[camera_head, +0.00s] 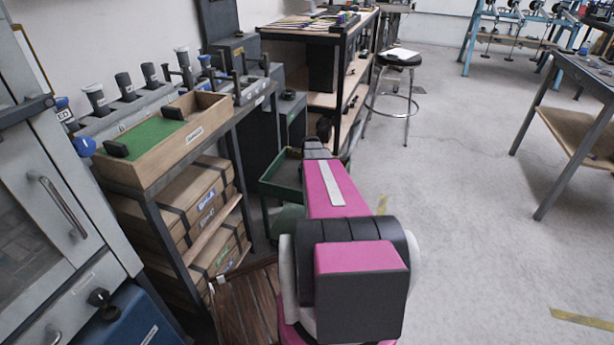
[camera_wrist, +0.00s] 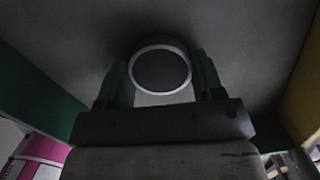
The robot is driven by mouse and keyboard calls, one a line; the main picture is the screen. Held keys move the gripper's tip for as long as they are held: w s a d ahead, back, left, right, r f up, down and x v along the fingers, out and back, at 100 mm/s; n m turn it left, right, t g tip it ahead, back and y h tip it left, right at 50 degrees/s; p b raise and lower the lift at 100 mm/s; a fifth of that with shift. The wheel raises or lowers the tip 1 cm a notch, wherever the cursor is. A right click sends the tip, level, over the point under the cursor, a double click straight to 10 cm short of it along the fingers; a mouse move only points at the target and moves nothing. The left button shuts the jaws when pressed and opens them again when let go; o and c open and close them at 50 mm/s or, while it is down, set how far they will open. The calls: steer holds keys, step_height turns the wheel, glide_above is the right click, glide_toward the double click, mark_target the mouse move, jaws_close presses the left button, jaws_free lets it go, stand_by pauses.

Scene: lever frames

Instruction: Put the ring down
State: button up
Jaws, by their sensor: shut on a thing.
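The ring (camera_wrist: 162,98) shows in the wrist view as a round band with a pale rim and a dark middle. My gripper (camera_wrist: 162,70) is shut on it, with one dark green finger on each side. Behind the ring is a plain dark grey surface; I cannot tell whether the ring touches it. In the head view my pink and black arm reaches away towards a green tray cart (camera_head: 283,178), and the ring and my fingers are hidden.
A green wall (camera_wrist: 38,85) stands at the left and a yellow one (camera_wrist: 303,90) at the right in the wrist view. A bench with a wooden tray (camera_head: 165,165) is left of my arm.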

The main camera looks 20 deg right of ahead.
steer(key=shift+f, duration=0.1)
steer(key=o, duration=1)
step_height(320, 180, up, 12)
steer(key=s, duration=0.1)
steer(key=shift+s+a+r+n+g+h, duration=0.1)
steer(key=shift+s+a+n+g+h, duration=0.1)
steer(key=shift+s+a+n, duration=3.85)
steer(key=shift+s+a+r+n+g+h, duration=0.15)
steer(key=shift+s+a+n, duration=2.35)
steer(key=shift+a+n, duration=3.1)
steer(key=shift+s+a+n+g+h, duration=0.1)
steer(key=shift+s+a+n+g, duration=0.15)
steer(key=shift+s+a+n, duration=3.8)
steer(key=shift+w+a+n, duration=0.65)
steer(key=shift+w+n, duration=0.15)
steer(key=shift+n, duration=0.1)
